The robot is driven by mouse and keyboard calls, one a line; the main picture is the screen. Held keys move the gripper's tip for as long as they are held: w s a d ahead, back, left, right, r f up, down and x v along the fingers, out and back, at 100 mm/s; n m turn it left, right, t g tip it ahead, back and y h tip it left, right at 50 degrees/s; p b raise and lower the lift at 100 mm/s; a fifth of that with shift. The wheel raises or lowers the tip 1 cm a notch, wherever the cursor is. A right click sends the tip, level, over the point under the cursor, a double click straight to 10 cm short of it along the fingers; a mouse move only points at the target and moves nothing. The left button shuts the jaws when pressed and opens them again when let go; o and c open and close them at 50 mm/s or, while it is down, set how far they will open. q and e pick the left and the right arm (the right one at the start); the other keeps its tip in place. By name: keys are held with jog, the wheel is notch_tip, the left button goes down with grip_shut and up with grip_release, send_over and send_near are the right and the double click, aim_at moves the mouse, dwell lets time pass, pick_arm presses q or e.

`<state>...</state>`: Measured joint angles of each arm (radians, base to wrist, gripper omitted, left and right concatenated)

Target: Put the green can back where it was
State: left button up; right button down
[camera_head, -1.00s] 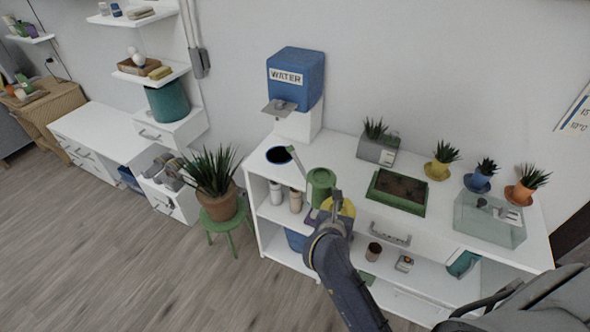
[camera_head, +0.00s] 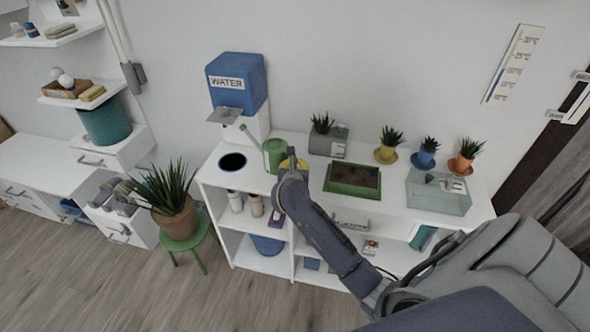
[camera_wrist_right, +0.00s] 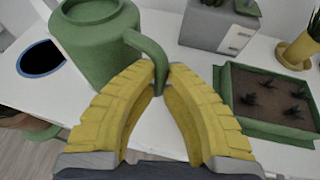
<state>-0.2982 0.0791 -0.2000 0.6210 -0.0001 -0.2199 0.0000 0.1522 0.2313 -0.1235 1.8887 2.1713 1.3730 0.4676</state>
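The green can (camera_head: 275,154) is a watering can with a long spout pointing up and left. It is upright at the desk's top left, between the round dark hole and the planted tray. My right gripper (camera_head: 291,160) is at its near right side. In the right wrist view, the green can (camera_wrist_right: 97,40) fills the upper left, and the yellow fingers of my right gripper (camera_wrist_right: 166,68) are closed around its curved handle. I cannot tell whether its base touches the desk top. My left gripper is not in view.
The blue water dispenser (camera_head: 237,86) stands behind and left of the can. The dark hole (camera_head: 232,161) is at left. The green planted tray (camera_head: 352,192), a grey planter (camera_head: 326,144), several small potted plants and a glass tank (camera_head: 438,203) are to the right.

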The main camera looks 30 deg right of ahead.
jog(key=shift+w+d, duration=0.6)
jog(key=shift+w, duration=0.25)
jog(key=shift+f, duration=1.7)
jog(key=shift+f, duration=0.15)
jog(key=c, duration=1.6)
grip_release()
